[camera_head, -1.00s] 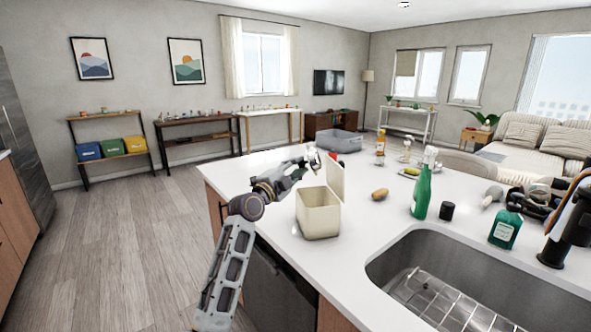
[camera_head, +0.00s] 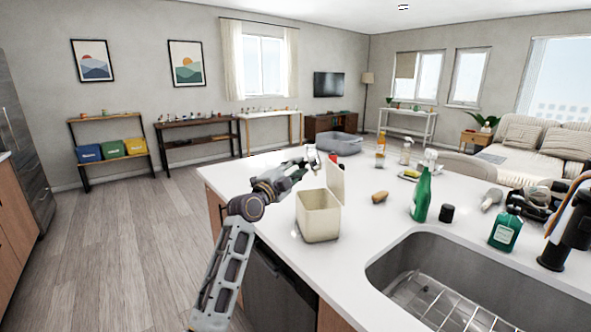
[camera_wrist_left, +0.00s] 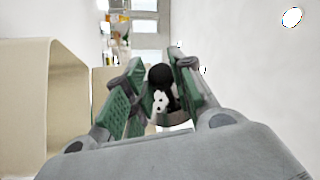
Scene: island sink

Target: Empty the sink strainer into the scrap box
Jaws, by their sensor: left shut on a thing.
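The scrap box (camera_head: 318,226) is a cream, open-topped bin with its lid (camera_head: 336,181) raised, on the white island counter. My left gripper (camera_head: 312,158) is just behind the box in the head view. In the left wrist view the gripper (camera_wrist_left: 155,92) is shut on the sink strainer (camera_wrist_left: 161,101), a small pale piece with dark holes and a black knob between the green pads. The box (camera_wrist_left: 62,115) stands close at the left there. The strainer cannot be made out in the head view, and its contents are not visible. My right gripper is out of view.
The sink (camera_head: 430,262) with a wire rack (camera_head: 435,302) is at the front right. A grey tub (camera_head: 338,144) sits behind.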

